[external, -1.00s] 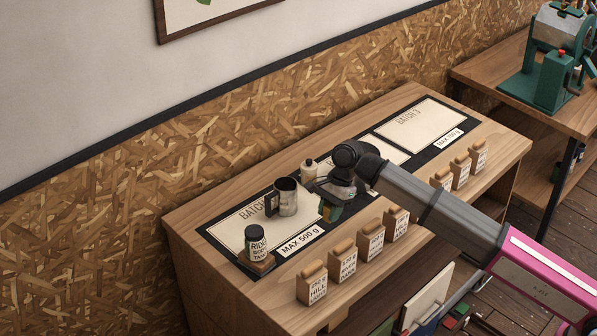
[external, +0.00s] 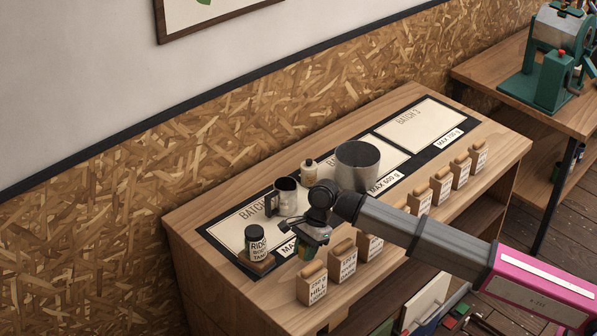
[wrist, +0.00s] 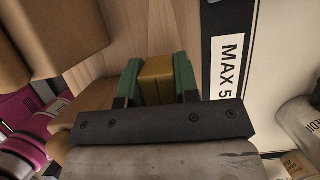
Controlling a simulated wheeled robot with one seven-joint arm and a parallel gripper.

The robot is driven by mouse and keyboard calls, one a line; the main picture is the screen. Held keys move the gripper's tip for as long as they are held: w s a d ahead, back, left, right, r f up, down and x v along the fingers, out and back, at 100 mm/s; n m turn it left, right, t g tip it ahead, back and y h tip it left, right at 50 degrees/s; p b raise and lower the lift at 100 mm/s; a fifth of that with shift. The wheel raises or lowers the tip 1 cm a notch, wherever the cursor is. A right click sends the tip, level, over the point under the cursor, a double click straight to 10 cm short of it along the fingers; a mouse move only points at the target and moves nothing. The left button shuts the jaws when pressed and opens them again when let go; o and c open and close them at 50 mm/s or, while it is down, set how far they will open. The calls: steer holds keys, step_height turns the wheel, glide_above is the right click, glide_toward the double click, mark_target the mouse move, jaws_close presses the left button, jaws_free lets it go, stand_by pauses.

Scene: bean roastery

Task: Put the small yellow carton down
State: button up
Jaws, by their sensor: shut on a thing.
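The small yellow carton (wrist: 157,80) is between the green fingertips of my gripper (wrist: 157,82) in the wrist view. The gripper is shut on it. Bare wood of the bench top and the dark mat edge show beyond it. In the external view my gripper (external: 308,248) is over the front part of the bench, beside the "MAX" label of the left batch mat and behind the row of tan boxes. The carton is mostly hidden by the fingers there, and I cannot tell whether it touches the bench.
Tan labelled boxes (external: 312,287) line the front edge. The batch 3 mat (external: 418,122) is clear.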

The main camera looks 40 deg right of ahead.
steer(key=shift+f, duration=1.7)
steer(key=shift+f, duration=0.2)
steer(key=o, duration=0.9)
steer(key=shift+r, duration=0.15)
steer(key=v, duration=1.2)
steer(key=shift+d, duration=0.1)
